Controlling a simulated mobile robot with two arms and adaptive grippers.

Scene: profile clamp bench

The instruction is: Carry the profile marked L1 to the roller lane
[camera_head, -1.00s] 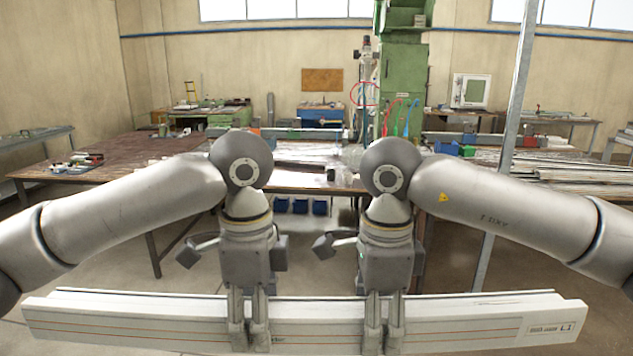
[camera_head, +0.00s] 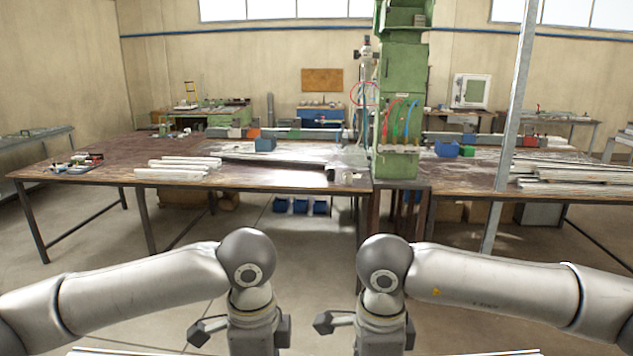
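The pale profile L1 (camera_head: 495,353) shows only as thin strips of its top edge along the bottom of the frame, left and right of my arms. Its label is out of frame. My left gripper (camera_head: 255,330) and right gripper (camera_head: 382,330) point down side by side, cut off by the bottom edge. Their fingers are hidden below the frame. The profile has come down together with both grippers, which were shut on it in the earlier view. I cannot clearly pick out a roller lane.
A long brown workbench (camera_head: 120,180) crosses the view beyond my arms, with white profiles (camera_head: 180,168) on it. A green machine column (camera_head: 402,100) stands at its middle. More profiles (camera_head: 580,175) lie at right, behind a grey post (camera_head: 510,130). Floor in front is clear.

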